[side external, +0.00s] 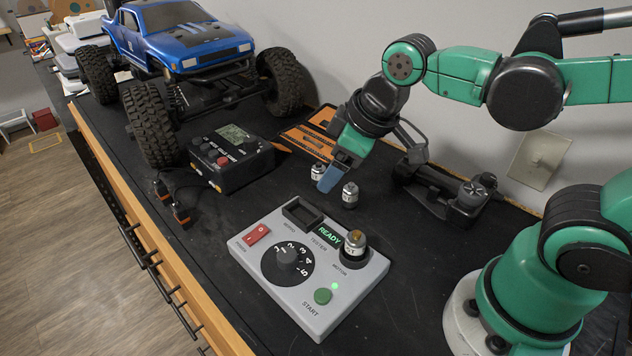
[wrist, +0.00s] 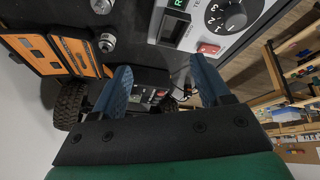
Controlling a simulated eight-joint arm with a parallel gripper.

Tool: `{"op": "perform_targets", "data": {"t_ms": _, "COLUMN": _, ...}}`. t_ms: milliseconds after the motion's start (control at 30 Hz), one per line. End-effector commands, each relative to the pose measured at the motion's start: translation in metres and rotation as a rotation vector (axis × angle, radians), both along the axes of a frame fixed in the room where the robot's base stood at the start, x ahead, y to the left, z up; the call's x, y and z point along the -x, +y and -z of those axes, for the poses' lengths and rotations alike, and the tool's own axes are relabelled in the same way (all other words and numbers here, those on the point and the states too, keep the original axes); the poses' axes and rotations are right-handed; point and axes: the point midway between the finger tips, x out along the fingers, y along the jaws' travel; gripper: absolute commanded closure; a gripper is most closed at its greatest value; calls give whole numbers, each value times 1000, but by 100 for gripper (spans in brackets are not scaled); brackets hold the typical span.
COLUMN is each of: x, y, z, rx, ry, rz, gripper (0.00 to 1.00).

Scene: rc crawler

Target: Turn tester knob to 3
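The grey tester (side external: 325,295) lies on the black bench mat. Its black knob (side external: 287,257) sits on a dial numbered 1 to 5; I cannot tell clearly which number it points at. The knob also shows upside down at the top of the wrist view (wrist: 232,16). The tester's display (side external: 328,236) reads READY, and a small green light is lit by the green START button (side external: 322,296). A motor (side external: 355,243) stands in the tester's motor socket. My gripper (side external: 328,180) is behind the tester, away from the knob. In the wrist view its blue fingers (wrist: 160,75) are apart and empty.
Two loose motors (side external: 318,171) (side external: 350,195) stand near my gripper. A black charger (side external: 230,155) and a blue crawler (side external: 180,45) are to the left. An orange tool case (side external: 308,133) and a black vise-like device (side external: 450,195) lie behind. The tester's red switch (side external: 257,234) is beside the knob.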

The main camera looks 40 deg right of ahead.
Motion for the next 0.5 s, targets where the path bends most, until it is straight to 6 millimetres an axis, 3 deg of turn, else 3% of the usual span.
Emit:
{"op": "perform_targets", "data": {"t_ms": 100, "x": -6, "y": 33, "z": 8, "rx": 116, "ry": 123, "rz": -347, "gripper": 30}}
{"op": "perform_targets", "data": {"t_ms": 300, "x": -4, "y": 78, "z": 28, "rx": 253, "ry": 288, "rz": -861, "gripper": 30}}
{"op": "perform_targets", "data": {"t_ms": 500, "x": 0, "y": 97, "z": 40, "rx": 300, "ry": 358, "rz": -1099, "gripper": 30}}
